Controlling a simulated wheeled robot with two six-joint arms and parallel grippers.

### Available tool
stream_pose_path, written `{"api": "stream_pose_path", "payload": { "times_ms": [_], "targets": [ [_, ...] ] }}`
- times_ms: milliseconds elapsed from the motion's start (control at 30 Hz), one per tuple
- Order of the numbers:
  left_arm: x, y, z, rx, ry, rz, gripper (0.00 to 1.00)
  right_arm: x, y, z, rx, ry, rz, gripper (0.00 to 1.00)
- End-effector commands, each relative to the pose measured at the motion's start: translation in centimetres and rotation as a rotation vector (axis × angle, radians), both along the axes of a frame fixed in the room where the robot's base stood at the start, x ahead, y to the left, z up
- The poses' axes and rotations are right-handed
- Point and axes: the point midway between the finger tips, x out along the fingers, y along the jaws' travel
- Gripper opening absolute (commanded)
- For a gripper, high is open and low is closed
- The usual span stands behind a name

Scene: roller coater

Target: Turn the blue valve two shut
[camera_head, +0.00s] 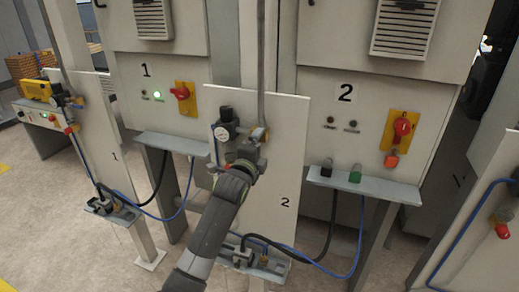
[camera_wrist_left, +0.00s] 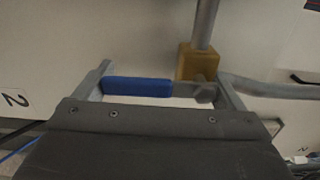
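In the left wrist view, the blue valve handle (camera_wrist_left: 137,87) lies crosswise in front of my gripper. Its metal stem runs right to a nut below the yellow valve body (camera_wrist_left: 198,63), which sits on a grey pipe. My left gripper (camera_wrist_left: 165,88) is open, its two fingers spread wide, with the handle between them; whether they touch it I cannot tell. In the head view, my left gripper (camera_head: 248,153) is at the white panel marked 2 (camera_head: 284,180), just below the yellow valve body (camera_head: 258,134). The blue handle is hidden there. My right gripper is not in view.
Panel 1 (camera_head: 95,140) stands at the left. Hoses run below panel 2.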

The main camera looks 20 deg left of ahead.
Motion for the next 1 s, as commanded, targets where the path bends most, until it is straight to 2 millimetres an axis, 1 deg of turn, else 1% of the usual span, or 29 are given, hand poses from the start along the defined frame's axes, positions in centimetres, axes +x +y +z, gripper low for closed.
{"api": "stream_pose_path", "payload": {
  "times_ms": [33, 67, 300, 467, 667, 1000],
  "targets": [
    [0.0, 0.0, 0.1, -0.001, -0.001, 0.0, 0.98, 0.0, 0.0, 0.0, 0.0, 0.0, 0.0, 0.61],
    [0.0, 0.0, 0.1, -0.001, -0.001, 0.0, 1.0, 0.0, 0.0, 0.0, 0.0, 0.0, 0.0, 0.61],
    [-0.1, 0.0, -0.1, -0.005, 0.002, -0.001, 1.0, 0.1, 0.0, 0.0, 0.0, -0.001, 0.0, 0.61],
    [-1.0, 0.0, -0.2, -0.006, 0.001, -0.001, 1.0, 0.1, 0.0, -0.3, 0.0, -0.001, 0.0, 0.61],
    [-3.8, 0.1, -0.3, -0.007, 0.001, -0.001, 1.0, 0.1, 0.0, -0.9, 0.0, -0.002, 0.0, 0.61],
    [-9.4, 0.3, -0.3, -0.006, 0.001, -0.001, 1.0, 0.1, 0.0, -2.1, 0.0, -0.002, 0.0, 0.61]
  ]
}}
